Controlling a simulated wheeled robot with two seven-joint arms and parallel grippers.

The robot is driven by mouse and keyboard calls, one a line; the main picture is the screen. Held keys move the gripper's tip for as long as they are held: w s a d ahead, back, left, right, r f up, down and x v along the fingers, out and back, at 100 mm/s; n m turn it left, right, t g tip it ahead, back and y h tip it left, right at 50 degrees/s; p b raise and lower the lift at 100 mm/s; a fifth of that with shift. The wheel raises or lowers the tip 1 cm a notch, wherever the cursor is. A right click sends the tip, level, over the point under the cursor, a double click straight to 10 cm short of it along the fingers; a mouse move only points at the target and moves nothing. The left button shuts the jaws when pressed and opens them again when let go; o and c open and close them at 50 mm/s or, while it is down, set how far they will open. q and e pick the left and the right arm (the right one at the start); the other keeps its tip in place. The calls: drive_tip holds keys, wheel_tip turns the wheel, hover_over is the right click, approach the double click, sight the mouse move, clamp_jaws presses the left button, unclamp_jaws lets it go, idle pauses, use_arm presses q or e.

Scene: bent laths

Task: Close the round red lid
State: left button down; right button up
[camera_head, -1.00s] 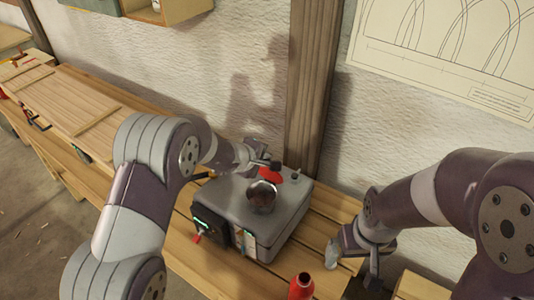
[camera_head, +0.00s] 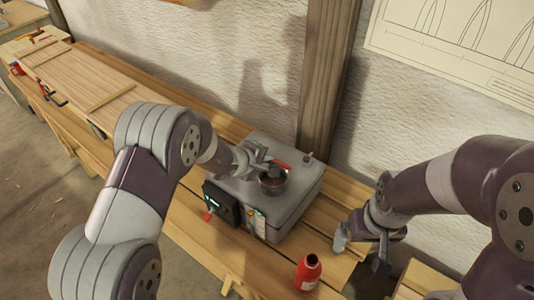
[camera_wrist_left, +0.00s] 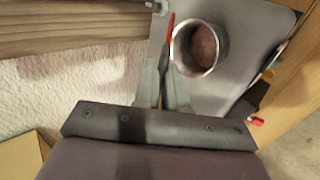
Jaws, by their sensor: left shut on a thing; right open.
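The round red lid (camera_head: 282,164) is at the far rim of a round metal opening (camera_head: 273,181) on top of a grey box-shaped machine (camera_head: 298,199). In the left wrist view the lid (camera_wrist_left: 171,24) shows nearly edge-on, beside the opening (camera_wrist_left: 201,48), which is uncovered with a reddish inside. My left gripper (camera_head: 264,163) is shut on the lid; its fingers partly hide it. They also show in the left wrist view (camera_wrist_left: 166,62). My right gripper (camera_head: 379,258) is open, right of the machine above the bench, apart from the lid.
A red bottle (camera_head: 308,272) stands on the wooden bench (camera_head: 194,241) in front of the machine. A wooden post (camera_head: 325,85) and rough wall stand behind the machine. The machine's front has a dark panel (camera_head: 222,203).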

use_arm(q)
drive_tip(key=s+a+f, duration=0.2)
drive_tip(key=s+f, duration=0.1)
drive_tip(key=f, duration=0.4)
idle(0.7)
drive_tip(key=shift+a+r, duration=0.1)
